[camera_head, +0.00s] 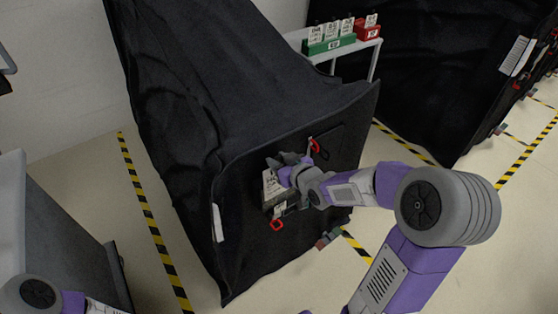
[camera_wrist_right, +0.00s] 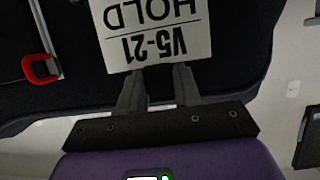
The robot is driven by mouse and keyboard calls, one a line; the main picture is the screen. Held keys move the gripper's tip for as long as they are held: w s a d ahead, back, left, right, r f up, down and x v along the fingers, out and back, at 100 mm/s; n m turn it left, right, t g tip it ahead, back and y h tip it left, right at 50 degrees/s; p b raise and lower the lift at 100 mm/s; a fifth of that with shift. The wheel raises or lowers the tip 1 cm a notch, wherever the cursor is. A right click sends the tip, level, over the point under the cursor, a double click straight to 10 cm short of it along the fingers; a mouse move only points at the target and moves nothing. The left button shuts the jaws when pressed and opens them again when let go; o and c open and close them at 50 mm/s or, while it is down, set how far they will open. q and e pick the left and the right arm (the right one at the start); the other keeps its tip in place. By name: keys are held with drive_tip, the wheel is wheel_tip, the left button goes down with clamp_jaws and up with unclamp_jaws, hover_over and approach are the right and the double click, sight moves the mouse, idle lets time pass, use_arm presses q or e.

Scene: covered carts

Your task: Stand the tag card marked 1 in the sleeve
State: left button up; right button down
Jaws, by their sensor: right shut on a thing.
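My right gripper (camera_head: 290,172) is at the front of the black covered cart and is shut on a white tag card (camera_head: 271,186). In the right wrist view the gripper (camera_wrist_right: 158,78) has its two fingers at the edge of the card (camera_wrist_right: 155,38), which reads "V5-21 HOLD" upside down. I cannot make out a mark 1 on it. A grey, pocket-like piece (camera_head: 285,207) shows just below the card in the head view; I cannot tell whether it is the sleeve or whether the card touches it. My left gripper is out of view.
Red clips (camera_head: 277,225) (camera_head: 317,146) sit on the black cover (camera_head: 240,240); one also shows in the wrist view (camera_wrist_right: 40,70). A white stand (camera_head: 322,56) bears a green holder (camera_head: 328,46) and a red holder (camera_head: 368,33) with cards. Another covered cart (camera_head: 440,80) stands right.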

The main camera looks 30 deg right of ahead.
drive_tip(key=shift+f+b, duration=1)
drive_tip(key=shift+f, duration=0.1)
drive_tip(key=c, duration=0.7)
unclamp_jaws()
drive_tip(key=p+v, duration=0.2)
drive_tip(key=v, duration=0.5)
drive_tip(key=shift+s+r, duration=0.1)
drive_tip(key=shift+s, duration=0.2)
